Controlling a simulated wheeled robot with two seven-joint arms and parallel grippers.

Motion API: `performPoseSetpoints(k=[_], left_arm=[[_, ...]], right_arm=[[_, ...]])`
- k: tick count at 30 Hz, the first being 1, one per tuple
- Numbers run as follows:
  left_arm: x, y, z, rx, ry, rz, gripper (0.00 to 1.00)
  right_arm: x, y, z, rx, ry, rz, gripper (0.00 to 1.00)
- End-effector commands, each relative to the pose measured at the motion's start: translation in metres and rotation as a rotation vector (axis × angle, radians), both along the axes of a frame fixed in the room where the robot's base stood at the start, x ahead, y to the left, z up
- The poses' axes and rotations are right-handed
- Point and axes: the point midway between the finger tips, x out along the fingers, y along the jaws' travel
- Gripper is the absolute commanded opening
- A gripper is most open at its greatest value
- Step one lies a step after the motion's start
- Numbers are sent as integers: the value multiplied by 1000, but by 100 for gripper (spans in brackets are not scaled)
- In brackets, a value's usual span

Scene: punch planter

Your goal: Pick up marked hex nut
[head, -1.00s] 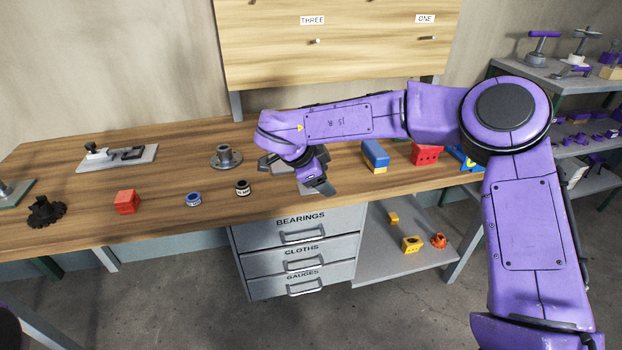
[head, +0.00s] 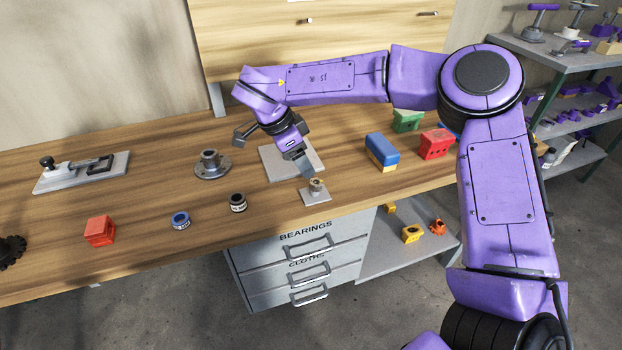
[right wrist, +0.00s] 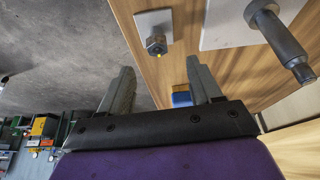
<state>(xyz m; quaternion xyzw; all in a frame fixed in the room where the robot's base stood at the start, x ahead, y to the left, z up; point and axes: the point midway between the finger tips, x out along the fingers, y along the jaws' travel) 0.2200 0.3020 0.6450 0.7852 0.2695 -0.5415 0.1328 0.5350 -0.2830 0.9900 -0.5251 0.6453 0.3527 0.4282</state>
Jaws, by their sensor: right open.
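A hex nut (head: 316,185) sits on a small grey plate (head: 312,197) near the front edge of the wooden bench. In the right wrist view the hex nut (right wrist: 156,44) is dark with a yellow mark and stands on its pale plate (right wrist: 151,20). My right gripper (head: 303,163) is just behind and above the nut in the head view. Its fingers (right wrist: 160,85) are apart and empty, with the nut beyond the gap between them. My left gripper is not in view.
A larger grey plate (head: 276,164) lies behind the nut; a thick metal rod (right wrist: 279,36) rises from it in the wrist view. A blue-and-yellow block (head: 382,152) and red block (head: 436,144) stand right. A black ring (head: 237,202) and blue ring (head: 180,220) lie left.

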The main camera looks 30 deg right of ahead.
Motion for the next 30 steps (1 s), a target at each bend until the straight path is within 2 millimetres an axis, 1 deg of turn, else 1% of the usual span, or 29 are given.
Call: performPoseSetpoints(k=[1,8,11,13,16,21,22,23,24,26,27,28,30], left_arm=[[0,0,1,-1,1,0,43],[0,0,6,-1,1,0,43],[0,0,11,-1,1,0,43],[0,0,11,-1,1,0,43],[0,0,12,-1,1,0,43],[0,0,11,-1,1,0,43],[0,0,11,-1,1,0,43],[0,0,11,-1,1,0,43],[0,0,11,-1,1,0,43],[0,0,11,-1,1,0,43],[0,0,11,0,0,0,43],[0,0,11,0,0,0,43],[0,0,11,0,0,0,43]], right_arm=[[-1,-3,-8,2,3,0,64],[-5,-15,-35,2,3,1,64],[-8,-23,-52,2,3,1,64],[-8,-27,-63,1,2,-1,64],[-9,-31,-70,1,-1,-1,64],[-9,-31,-71,-1,-3,-1,64],[-9,-31,-71,-1,-3,-1,61],[-9,-31,-71,-1,-3,-1,51],[-9,-31,-71,-1,-3,-1,38],[-9,-31,-71,0,-2,-1,18],[-9,-31,-71,0,-2,-1,5],[-9,-31,-71,-1,-3,-1,4],[-9,-31,-70,-1,-3,-1,4]])
